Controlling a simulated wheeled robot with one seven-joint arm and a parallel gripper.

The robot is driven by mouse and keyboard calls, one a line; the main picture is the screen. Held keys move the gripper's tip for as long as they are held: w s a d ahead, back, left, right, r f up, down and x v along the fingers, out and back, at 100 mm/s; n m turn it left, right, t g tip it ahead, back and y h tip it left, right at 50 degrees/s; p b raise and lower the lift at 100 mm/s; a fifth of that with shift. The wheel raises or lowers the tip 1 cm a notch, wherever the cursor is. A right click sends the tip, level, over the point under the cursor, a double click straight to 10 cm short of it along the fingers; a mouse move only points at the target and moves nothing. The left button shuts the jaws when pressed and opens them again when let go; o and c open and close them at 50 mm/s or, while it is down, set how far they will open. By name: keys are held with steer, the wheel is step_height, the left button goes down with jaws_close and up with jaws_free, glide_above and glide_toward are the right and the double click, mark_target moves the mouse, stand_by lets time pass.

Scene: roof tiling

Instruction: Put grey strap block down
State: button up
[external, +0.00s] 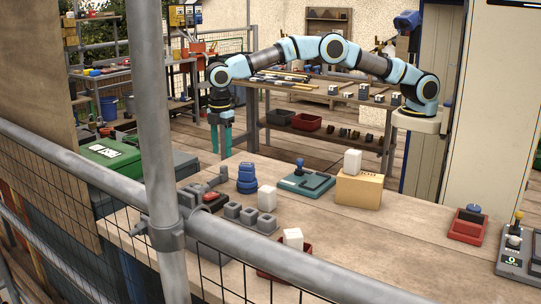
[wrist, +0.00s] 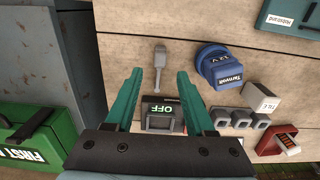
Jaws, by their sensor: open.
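My gripper (external: 221,152) has its two teal fingers pointing down near the left end of the wooden table. In the wrist view my gripper (wrist: 158,73) has its fingers spread, with nothing held between them. Several small grey blocks (external: 240,212) sit in a row on the table, and they show right of the fingers in the wrist view (wrist: 241,119). I cannot tell which grey piece is the strap block. A dark grey switch box (wrist: 160,112) marked OFF appears between the fingers, below them. A grey lever-like piece (wrist: 160,62) lies above it in that view.
A blue battery (external: 246,178), a teal device (external: 305,183) and a cardboard box (external: 358,190) with a white block (external: 352,161) on top stand on the table. A green first-aid case (external: 110,152) is at left. A scaffold pole (external: 158,120) crosses the foreground.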

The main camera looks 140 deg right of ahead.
mark_target(223, 166)
steer(key=shift+r, duration=2.4)
steer(key=shift+g, duration=0.3)
steer(key=a, duration=0.2)
steer(key=a+f, duration=0.1)
steer(key=a, duration=0.5)
steer(key=shift+s+f+b, duration=0.15)
steer(key=shift+s+b, duration=0.2)
steer(key=s+a+t, duration=0.1)
steer(key=s+a, duration=1.2)
steer(key=a, duration=0.4)
steer(key=s+a+m+t, duration=0.1)
steer(key=s+a, duration=1.3)
steer(key=a, duration=0.2)
steer(key=shift+a+r, duration=0.3)
steer(key=shift+a, duration=0.05)
